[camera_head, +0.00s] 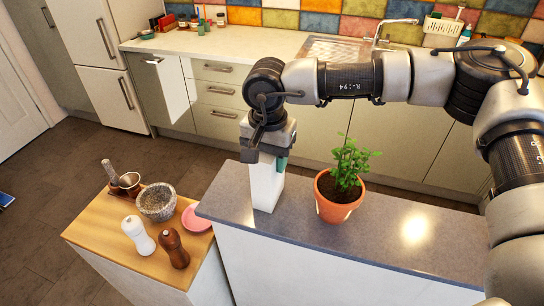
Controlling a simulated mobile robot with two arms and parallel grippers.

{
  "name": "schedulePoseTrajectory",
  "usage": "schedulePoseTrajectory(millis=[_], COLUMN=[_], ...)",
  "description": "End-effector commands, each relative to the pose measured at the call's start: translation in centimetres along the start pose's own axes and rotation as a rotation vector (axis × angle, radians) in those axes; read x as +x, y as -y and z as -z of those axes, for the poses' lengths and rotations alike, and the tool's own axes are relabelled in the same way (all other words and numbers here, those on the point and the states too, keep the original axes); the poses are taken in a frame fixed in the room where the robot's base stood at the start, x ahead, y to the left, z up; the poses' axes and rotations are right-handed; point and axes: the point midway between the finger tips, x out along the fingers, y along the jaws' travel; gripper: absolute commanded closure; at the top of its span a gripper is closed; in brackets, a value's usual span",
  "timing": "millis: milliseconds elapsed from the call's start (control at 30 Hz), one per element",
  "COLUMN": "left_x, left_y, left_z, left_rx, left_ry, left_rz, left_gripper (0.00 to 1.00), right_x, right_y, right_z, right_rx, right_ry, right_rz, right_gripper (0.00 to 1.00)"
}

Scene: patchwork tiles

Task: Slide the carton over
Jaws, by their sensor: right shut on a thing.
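A tall white carton (266,186) stands upright on the grey counter (417,254), close to the counter's left end. A small green patch shows near its top. My right gripper (268,155) reaches down from above and is shut on the upper part of the carton, hiding its top. My left gripper is not in view.
A potted plant (338,201) stands just right of the carton. Bare counter lies right of the pot. On the lower wooden-topped unit (101,227) at left are a white mill (138,236), a brown mill (173,247), a stone mortar (157,203) and a pink plate (197,218).

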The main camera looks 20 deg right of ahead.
Motion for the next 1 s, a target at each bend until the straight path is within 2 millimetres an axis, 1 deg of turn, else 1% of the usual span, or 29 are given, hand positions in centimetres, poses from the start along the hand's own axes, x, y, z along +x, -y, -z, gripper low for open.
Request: schedulePoseTrajectory(millis=[433,467,633,667,900,1000], left_x=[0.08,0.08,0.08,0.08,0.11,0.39], left_y=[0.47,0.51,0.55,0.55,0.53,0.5], left_z=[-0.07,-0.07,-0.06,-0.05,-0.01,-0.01], left_rx=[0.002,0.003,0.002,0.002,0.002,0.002], left_ry=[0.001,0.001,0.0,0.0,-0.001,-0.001], left_rz=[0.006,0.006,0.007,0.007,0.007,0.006], left_gripper=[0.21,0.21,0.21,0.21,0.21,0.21], right_x=[-0.07,-0.07,-0.05,-0.05,-0.05,-0.46], right_y=[0.13,0.13,0.12,0.12,0.11,0.15], right_z=[-0.18,-0.18,-0.16,-0.16,-0.15,-0.11], right_rx=[-0.001,-0.001,-0.001,-0.001,-0.001,0.0], right_ry=[-0.001,-0.001,0.0,0.0,0.0,-0.001], right_rz=[0.001,0.001,0.001,0.001,0.001,0.003], right_gripper=[0.83,0.5,0.24,0.21,0.21,0.21])
